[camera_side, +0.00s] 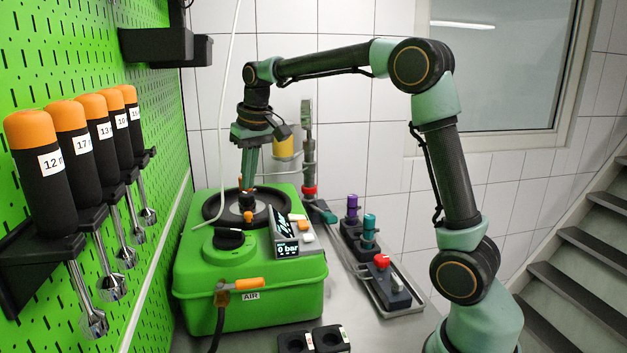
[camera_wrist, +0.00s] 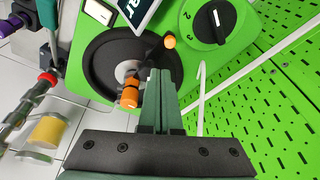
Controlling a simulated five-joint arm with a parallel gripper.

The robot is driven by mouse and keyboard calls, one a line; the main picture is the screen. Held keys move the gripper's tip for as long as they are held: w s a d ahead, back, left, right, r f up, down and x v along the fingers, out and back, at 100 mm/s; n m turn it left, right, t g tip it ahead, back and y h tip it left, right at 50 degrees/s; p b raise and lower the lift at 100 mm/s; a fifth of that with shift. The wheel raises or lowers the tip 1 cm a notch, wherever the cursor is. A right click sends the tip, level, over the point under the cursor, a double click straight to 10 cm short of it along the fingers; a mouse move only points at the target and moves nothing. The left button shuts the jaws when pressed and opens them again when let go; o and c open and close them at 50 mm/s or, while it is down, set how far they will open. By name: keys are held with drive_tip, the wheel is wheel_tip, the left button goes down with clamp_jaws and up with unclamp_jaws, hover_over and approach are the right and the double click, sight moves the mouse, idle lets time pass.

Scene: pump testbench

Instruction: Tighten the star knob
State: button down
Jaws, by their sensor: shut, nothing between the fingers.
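A black part with orange ends (camera_side: 248,203) sits at the middle of a dark round disc on top of the green pump box (camera_side: 250,300). It also shows in the wrist view, with an orange piece (camera_wrist: 129,97) and a smaller orange tip (camera_wrist: 170,41). I cannot tell whether this part is the star knob; no clear star shape shows. My gripper (camera_side: 247,181) points down over the disc (camera_wrist: 98,75), its fingers together and empty. In the wrist view the fingertips (camera_wrist: 155,72) overlap the black part; contact is unclear, and the fingers hide some of it.
A display reading 0 bar (camera_side: 287,250) and a black rotary dial (camera_side: 229,238) stand on the box. An orange-handled air valve (camera_side: 247,284) is on its front. A tray (camera_side: 402,309) with coloured-top fittings is to the right. Orange-capped tools (camera_side: 68,150) hang on the green pegboard.

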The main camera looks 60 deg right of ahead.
sight(247, 199)
wheel_tip(247, 199, up, 2)
drive_tip(key=shift+r, duration=0.1)
drive_tip(key=shift+d, duration=0.15)
drive_tip(key=shift+s+d+f, duration=0.1)
drive_tip(key=shift+d+f, duration=0.3)
drive_tip(key=shift+f, duration=0.6)
drive_tip(key=shift+s+d+f, duration=0.1)
drive_tip(key=shift+d+f, duration=0.35)
drive_tip(key=shift+f, duration=0.6)
drive_tip(key=shift+d+f, duration=0.4)
drive_tip(key=shift+f, duration=0.6)
drive_tip(key=shift+w, duration=0.25)
drive_tip(key=shift+w+a, duration=0.1)
drive_tip(key=shift+a, duration=0.7)
drive_tip(key=shift+w+a, duration=0.25)
drive_tip(key=shift+a, duration=0.1)
drive_tip(key=shift+s+a, duration=0.1)
